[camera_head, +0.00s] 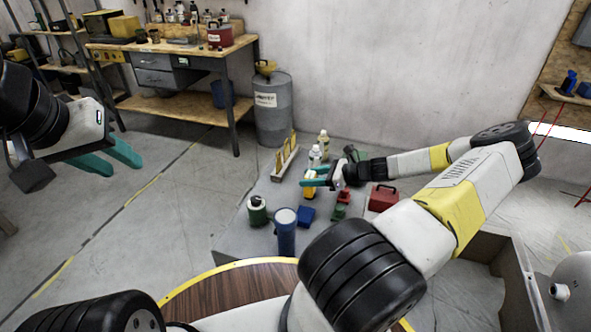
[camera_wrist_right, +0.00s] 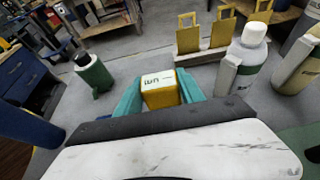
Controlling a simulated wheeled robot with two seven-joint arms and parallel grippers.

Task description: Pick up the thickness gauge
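The thickness gauge looks like a small yellow block with a white "um" label; in the right wrist view the gauge (camera_wrist_right: 160,90) sits between the teal fingers of my right gripper (camera_wrist_right: 161,88). One finger is close on each side, and I cannot tell whether both touch it. In the head view the yellow gauge (camera_head: 309,190) shows just below the fingers of my right gripper (camera_head: 316,177), partly hidden by them. I cannot tell whether it is off the surface. My left gripper (camera_head: 113,160) is open and empty, high over the floor at the left.
The grey platform (camera_head: 232,238) also holds a green canister (camera_head: 257,211), a blue cylinder (camera_head: 285,232), a blue box (camera_head: 306,216), a red box (camera_head: 382,198), white bottles (camera_head: 315,156) and a rack with yellow pieces (camera_head: 285,160). A workbench (camera_head: 180,55) and grey drum (camera_head: 272,108) stand behind.

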